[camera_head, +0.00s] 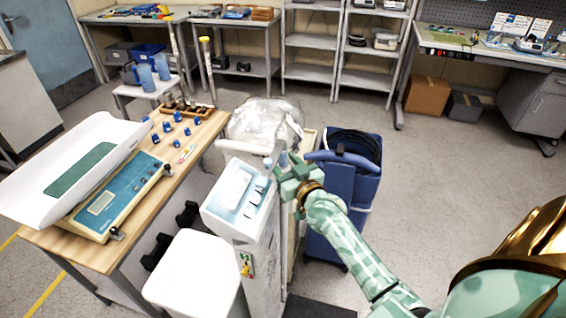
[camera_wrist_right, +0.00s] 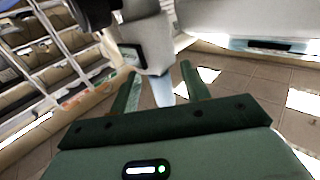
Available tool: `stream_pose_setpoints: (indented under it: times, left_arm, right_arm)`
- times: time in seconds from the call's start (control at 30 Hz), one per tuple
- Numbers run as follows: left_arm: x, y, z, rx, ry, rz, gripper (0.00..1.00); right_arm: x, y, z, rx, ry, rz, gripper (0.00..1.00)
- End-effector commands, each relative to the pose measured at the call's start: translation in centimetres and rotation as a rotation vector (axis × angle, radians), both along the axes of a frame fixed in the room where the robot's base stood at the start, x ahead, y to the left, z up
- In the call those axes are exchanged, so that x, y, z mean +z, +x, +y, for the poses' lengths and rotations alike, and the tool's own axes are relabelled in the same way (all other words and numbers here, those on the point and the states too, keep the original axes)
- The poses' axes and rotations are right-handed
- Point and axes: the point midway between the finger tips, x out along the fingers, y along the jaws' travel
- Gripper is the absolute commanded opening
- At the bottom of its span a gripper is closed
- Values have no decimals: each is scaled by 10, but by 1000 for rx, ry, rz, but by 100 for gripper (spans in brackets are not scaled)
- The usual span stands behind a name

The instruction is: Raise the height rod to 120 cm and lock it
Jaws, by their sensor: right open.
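My right gripper (camera_head: 281,166) comes in from the lower right, at the top of the white column scale (camera_head: 262,272). In the right wrist view the two green fingers of my right gripper (camera_wrist_right: 160,82) are open. A pale blue rod (camera_wrist_right: 164,92) shows between them; I cannot tell whether it touches either finger. Above it is a grey-white head piece (camera_wrist_right: 150,45) with a small dark window (camera_wrist_right: 132,57). I cannot read a height there. The scale's slanted display panel (camera_head: 241,190) faces up. The gripper partly hides the rod area in the head view. My left gripper is not in view.
A wooden table (camera_head: 190,165) with a baby scale (camera_head: 85,165) and blue weights stands at left. A blue cart (camera_head: 345,195) and a plastic-covered item (camera_head: 265,120) are close behind the gripper. Floor at right is clear.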

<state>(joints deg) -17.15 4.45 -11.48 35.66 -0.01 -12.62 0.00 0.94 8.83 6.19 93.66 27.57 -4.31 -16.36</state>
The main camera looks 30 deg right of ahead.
Motion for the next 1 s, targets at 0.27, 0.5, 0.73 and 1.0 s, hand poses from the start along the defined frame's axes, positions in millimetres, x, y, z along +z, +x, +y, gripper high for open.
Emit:
stream_pose_setpoints:
  times: [0.27, 0.5, 0.73, 1.0]
  left_arm:
    - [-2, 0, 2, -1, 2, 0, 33]
    - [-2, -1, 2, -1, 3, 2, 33]
    - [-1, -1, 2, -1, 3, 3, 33]
    - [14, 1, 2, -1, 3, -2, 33]
  right_arm:
    - [0, 11, -1, 0, 0, 1, 46]
    - [0, 11, -1, 0, 0, 0, 21]
    - [1, 10, -1, 0, 0, 0, 0]
    - [16, 10, -1, 0, 0, -2, 0]
